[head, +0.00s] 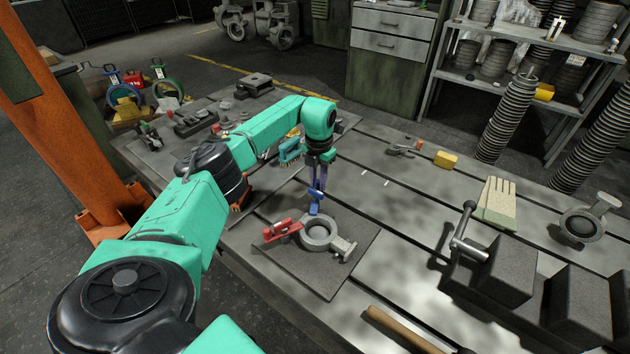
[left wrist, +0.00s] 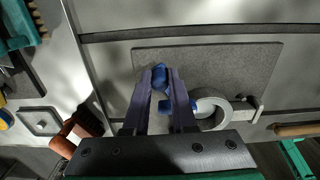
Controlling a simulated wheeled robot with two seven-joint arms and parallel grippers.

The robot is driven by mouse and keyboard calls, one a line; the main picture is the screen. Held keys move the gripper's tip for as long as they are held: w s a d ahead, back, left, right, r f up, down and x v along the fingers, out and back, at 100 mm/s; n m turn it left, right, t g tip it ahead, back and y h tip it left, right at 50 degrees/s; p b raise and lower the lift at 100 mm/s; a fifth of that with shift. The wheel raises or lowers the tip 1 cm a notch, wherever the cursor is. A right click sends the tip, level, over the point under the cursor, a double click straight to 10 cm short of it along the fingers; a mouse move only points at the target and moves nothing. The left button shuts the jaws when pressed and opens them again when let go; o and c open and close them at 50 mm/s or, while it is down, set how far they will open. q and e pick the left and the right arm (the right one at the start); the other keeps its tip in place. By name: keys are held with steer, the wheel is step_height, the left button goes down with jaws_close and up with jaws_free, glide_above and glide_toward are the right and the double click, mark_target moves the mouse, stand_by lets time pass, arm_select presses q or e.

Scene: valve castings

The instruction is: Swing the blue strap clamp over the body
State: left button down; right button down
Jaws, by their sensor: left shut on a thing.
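The blue strap clamp (head: 314,208) stands up at the back of the grey ring-shaped valve body (head: 333,240), which lies on a dark square plate (head: 330,281). My left gripper (head: 317,187) points down above the clamp and is shut on its upper end. In the left wrist view the blue strap clamp (left wrist: 159,78) shows between the fingertips, with the body (left wrist: 223,104) to their right. A red clamp (head: 281,230) sits at the body's left side. The lower joint of the blue clamp is too small to make out. My right gripper is in neither view.
A wooden handle (head: 400,330) lies at the front. The slotted table between is mostly clear.

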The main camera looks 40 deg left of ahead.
arm_select(q)
steer(key=shift+w+d+m, duration=0.15)
steer(key=shift+d+m, duration=0.05)
steer(key=shift+m, duration=0.5)
steer(key=shift+r, duration=0.1)
steer(key=c, duration=0.7)
jaws_free()
step_height(320, 180, up, 14)
steer(key=shift+d+r, duration=0.1)
steer(key=shift+r, duration=0.15)
